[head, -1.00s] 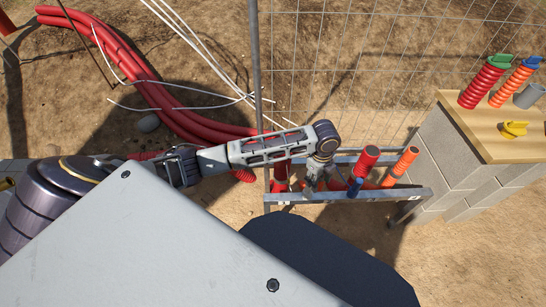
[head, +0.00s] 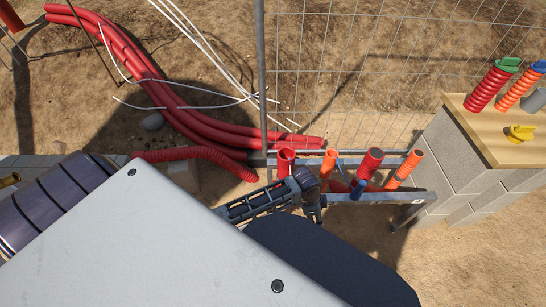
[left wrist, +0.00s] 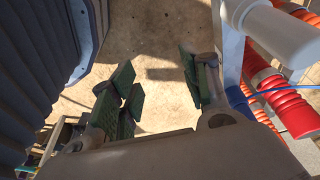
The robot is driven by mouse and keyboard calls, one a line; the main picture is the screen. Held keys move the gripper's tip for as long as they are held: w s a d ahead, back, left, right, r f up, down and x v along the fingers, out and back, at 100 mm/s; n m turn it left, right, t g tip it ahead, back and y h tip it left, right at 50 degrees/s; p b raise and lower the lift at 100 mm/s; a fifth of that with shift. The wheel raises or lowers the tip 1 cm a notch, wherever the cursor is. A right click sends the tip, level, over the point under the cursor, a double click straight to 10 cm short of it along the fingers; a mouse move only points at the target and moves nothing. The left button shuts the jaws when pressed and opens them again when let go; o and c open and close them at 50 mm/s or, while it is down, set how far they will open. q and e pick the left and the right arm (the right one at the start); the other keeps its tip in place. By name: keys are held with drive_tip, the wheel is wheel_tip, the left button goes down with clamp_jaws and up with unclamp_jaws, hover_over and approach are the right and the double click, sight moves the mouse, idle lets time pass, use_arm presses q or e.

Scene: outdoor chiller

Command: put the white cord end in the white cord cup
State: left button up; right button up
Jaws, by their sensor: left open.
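Thin white cords (head: 190,104) lie over red pipes on the ground at upper left, with more white strands (head: 212,57) beside them. Several short white ends lie near the post; I cannot tell which is the task's cord end. I cannot surely identify the white cord cup. A white cylinder (left wrist: 282,36) stands at upper right in the left wrist view. My left gripper (left wrist: 158,84) is open and empty, its green-padded fingers over bare ground. In the head view it is at the rack's near side (head: 313,213), partly hidden. My right gripper is out of view.
A metal rack (head: 385,197) holds red (head: 375,158) and orange tubes, with a blue piece (head: 358,188) hanging there. A wire fence and post (head: 261,70) stand behind. A wooden-topped block table (head: 490,142) is at right. Open ground lies in front of it.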

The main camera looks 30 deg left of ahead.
use_arm(q)
drive_tip(key=s+a+f+n+y, duration=0.1)
drive_tip(key=s+a+f+n, duration=0.3)
drive_tip(key=s+a+n, duration=0.1)
drive_tip(key=s+a+f+n+y, duration=0.1)
drive_tip(key=s+a+f+n, duration=0.3)
drive_tip(key=s, duration=0.4)
drive_tip(key=shift+s+a+f+n, duration=0.2)
drive_tip(key=shift+a+f+n, duration=0.1)
drive_tip(key=shift+a+n, duration=0.2)
